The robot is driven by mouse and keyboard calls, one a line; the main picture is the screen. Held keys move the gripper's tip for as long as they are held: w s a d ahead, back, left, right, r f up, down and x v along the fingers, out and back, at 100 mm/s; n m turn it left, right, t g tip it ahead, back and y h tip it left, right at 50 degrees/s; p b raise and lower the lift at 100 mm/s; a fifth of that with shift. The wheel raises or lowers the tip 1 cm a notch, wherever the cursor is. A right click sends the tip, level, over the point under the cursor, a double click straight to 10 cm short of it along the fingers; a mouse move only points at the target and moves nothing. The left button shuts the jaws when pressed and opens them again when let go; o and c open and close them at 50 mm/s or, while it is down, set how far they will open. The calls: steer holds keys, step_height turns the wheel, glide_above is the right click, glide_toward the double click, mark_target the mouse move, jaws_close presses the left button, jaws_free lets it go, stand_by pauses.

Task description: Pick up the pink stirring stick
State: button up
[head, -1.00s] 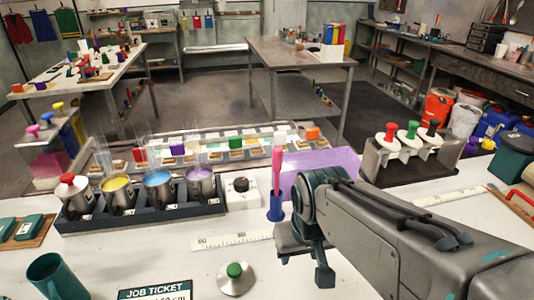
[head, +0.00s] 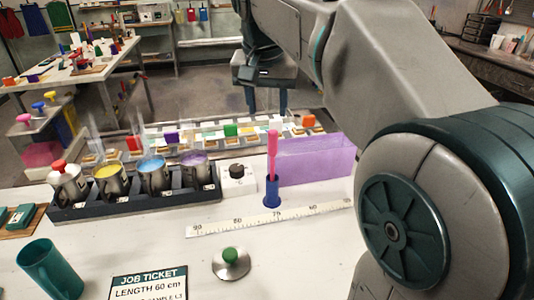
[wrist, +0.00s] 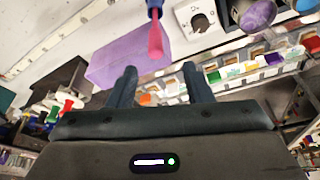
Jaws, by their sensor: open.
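The pink stirring stick (head: 272,152) stands upright in a small blue holder (head: 271,190) on the white bench, just left of a purple translucent bin. My gripper (head: 267,108) is open and empty, raised above and behind the stick in the head view, its fingers pointing down. In the wrist view the pink stick (wrist: 155,40) and blue holder (wrist: 154,5) appear at the top centre, beyond my open fingers (wrist: 160,82) and apart from them.
A purple bin (head: 318,160) stands beside the stick. A dark rack (head: 140,195) with several metal buckets is at left. A white dial box (head: 237,178), a ruler (head: 265,221), a green-knobbed weight (head: 231,263), a job ticket (head: 150,284) and a teal cup (head: 50,268) share the bench.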

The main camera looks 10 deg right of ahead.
mark_target(270, 132)
steer(key=b+x, duration=0.1)
steer(key=x, duration=0.7)
steer(key=shift+d, duration=0.1)
steer(key=x, duration=0.4)
steer(key=shift+s+d, duration=0.15)
steer(key=shift+d, duration=0.2)
steer(key=shift+f, duration=0.55)
jaws_close()
